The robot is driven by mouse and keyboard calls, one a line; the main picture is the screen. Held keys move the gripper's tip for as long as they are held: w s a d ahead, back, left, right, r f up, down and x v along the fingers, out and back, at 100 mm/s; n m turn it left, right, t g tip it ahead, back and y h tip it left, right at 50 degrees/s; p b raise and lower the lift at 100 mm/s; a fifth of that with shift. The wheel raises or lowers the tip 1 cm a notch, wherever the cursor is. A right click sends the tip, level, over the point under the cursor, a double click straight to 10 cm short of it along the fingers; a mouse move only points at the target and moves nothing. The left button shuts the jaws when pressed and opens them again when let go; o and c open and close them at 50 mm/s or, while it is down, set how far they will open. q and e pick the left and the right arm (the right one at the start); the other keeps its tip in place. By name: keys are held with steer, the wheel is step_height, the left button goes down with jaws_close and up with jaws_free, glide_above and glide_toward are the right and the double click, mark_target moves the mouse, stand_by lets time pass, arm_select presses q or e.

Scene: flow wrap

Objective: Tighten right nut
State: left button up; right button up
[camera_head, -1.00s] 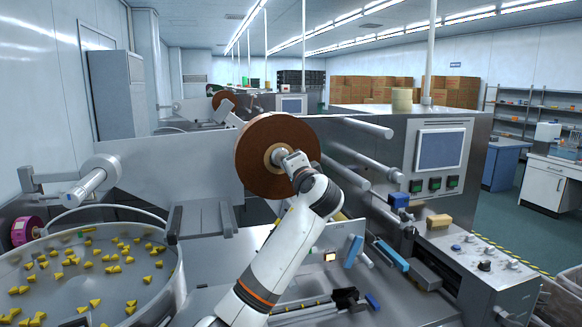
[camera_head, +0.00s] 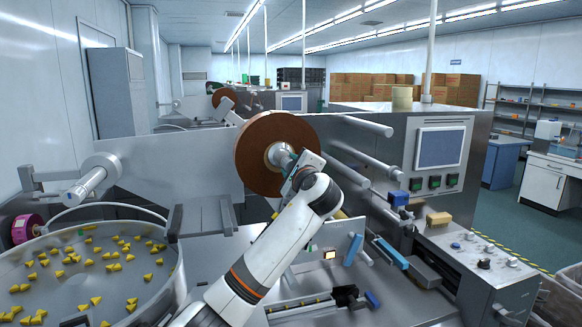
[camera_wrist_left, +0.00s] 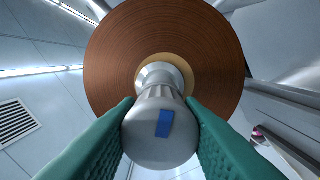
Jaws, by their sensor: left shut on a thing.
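The silver nut (camera_wrist_left: 160,132) sits at the hub of the large brown film roll (camera_wrist_left: 110,60). In the left wrist view it faces the camera, with a small blue mark on its rounded end. My left gripper (camera_wrist_left: 160,128) has its two green fingers pressed against the nut's left and right sides and is shut on it. In the head view the left gripper (camera_head: 297,165) is at the centre of the brown roll (camera_head: 258,140), and the wrist covers most of the nut (camera_head: 279,155). My right gripper is in neither view.
A bare silver spindle (camera_head: 90,185) stands out at the left, above a round bowl (camera_head: 30,250) of yellow pieces. A control panel with a screen (camera_head: 440,148) stands to the right. Metal rollers (camera_head: 362,126) stick out right of the roll.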

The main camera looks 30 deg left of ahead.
arm_select(q)
steer(key=m, duration=0.4)
steer(key=shift+f, duration=0.25)
steer(key=shift+w+d+f+m, duration=0.1)
steer(key=shift+m, duration=1.6)
steer(key=o, duration=1)
steer(key=shift+c, duration=0.2)
steer(key=shift+r, duration=0.2)
